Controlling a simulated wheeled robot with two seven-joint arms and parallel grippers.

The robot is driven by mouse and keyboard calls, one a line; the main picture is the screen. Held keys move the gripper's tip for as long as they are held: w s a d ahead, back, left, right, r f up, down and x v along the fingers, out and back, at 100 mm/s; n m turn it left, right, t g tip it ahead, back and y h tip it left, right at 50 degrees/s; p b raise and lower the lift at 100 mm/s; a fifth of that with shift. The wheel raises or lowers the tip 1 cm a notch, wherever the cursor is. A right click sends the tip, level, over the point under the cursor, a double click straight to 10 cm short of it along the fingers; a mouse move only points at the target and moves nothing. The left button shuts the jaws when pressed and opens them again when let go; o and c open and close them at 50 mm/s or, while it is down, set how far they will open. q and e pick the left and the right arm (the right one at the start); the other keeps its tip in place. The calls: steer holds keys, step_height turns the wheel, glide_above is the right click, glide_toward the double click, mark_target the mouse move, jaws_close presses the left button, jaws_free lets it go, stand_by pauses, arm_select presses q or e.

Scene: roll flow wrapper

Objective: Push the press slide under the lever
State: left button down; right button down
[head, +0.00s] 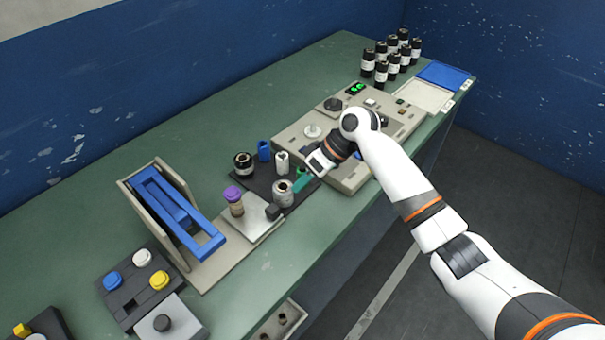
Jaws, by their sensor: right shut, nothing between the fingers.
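The press (132,195) stands at the left of the bench, with a blue lever (180,222) slanting down toward the front. The press slide (262,229) is a pale metal plate on the press base, to the right of the lever and clear of it. A vial with a purple cap (234,202) stands upright on the slide, and a small dark block (273,212) sits at its right edge. My right gripper (310,172) is shut and empty, right of the slide and apart from it. Its fingertips are small and hard to make out. My left gripper is not in view.
A dark mat holds a black jar (243,165), a blue piece (264,150), a white piece (282,162) and a metal cylinder (283,193) beside the slide. A beige control panel (345,180) lies under my right arm. A button box (125,300) is at front left.

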mark_target(276, 207)
steer(key=x, duration=0.4)
steer(key=shift+a, duration=0.35)
steer(key=shift+a+f, duration=0.2)
steer(key=shift+f, duration=0.25)
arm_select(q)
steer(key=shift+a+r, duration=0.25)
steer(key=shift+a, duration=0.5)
